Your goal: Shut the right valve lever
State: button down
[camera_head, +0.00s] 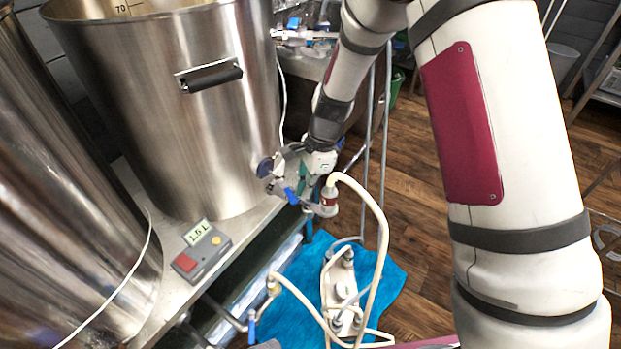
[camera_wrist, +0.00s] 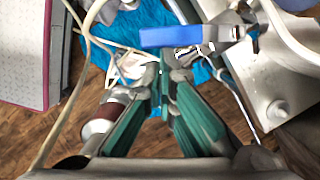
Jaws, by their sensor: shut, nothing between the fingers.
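The right valve lever is a blue handle (camera_head: 291,196) on the metal valve at the base of the large steel kettle (camera_head: 200,120). In the wrist view the blue lever (camera_wrist: 170,37) lies roughly level across the picture, just beyond my fingertips. My gripper (camera_head: 302,186) is at this valve, its green fingers beside the lever. In the wrist view my gripper (camera_wrist: 163,78) is shut and empty, its tips close to the lever's lower edge. I cannot tell whether they touch it. In the head view my wrist partly hides the valve.
A cream hose (camera_head: 370,200) arcs from the valve fitting down to a pump (camera_head: 343,290) on a blue towel (camera_head: 390,272). A second blue lever (camera_head: 251,328) sits at the lower left. A control box (camera_head: 201,252) stands on the bench. Wooden floor is open at right.

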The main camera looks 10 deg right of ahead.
aim_at(289, 198)
jog(key=a+m+p, duration=0.1)
jog(key=m, duration=0.1)
jog(key=s+a+m+t+p, duration=0.1)
jog(key=a+m+p, duration=0.1)
jog(key=s+a+m+p, duration=0.1)
jog(key=m+p, duration=0.1)
jog(key=shift+s+a+r+t, duration=0.1)
jog(key=shift+s+a+t, duration=0.05)
jog(key=shift+s+t, duration=0.15)
jog(key=shift+w+a+m+t+p, duration=0.2)
jog(key=shift+a+m+t+p, duration=0.2)
jog(key=shift+a+m+p, duration=1.45)
jog(key=shift+d, duration=0.1)
